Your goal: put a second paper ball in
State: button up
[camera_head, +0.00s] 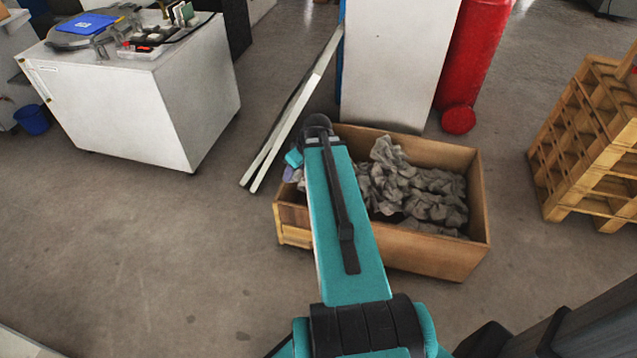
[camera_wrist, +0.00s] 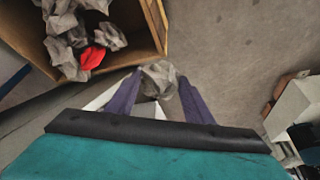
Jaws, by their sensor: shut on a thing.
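My gripper (camera_wrist: 155,88) has two purple fingers, shut on a grey crumpled paper ball (camera_wrist: 159,74) in the wrist view. The wooden box (camera_head: 440,253) stands on the floor in the head view, with several grey crumpled papers (camera_head: 430,190) inside. In the wrist view the box rim (camera_wrist: 157,25) is at the upper left, and the held ball appears over bare floor beside it. A red crumpled ball (camera_wrist: 92,57) lies among grey ones in the box. In the head view my arm hides the held ball and the box's left part; a bit of purple finger shows.
A white panel (camera_head: 395,60) and a red cylinder (camera_head: 478,50) stand behind the box. Wooden pallets (camera_head: 590,140) are at the right. A white cabinet (camera_head: 125,110) is at the left, with light bars (camera_head: 290,120) on the floor between. Floor in front is clear.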

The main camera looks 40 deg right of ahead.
jog(key=w+a+r+p, duration=0.2)
jog(key=w+a+r, duration=0.1)
jog(key=a+r, duration=0.7)
jog(key=w+a+r+p, duration=0.3)
jog(key=a+r, duration=0.7)
jog(key=r, duration=0.3)
jog(key=w+a+r+m+p, duration=0.1)
jog(key=w+a+r+p, duration=0.2)
jog(key=a+r, duration=0.7)
jog(key=shift+w+a+r, duration=0.25)
jog(key=shift+w+r, duration=0.05)
jog(key=shift+r, duration=0.55)
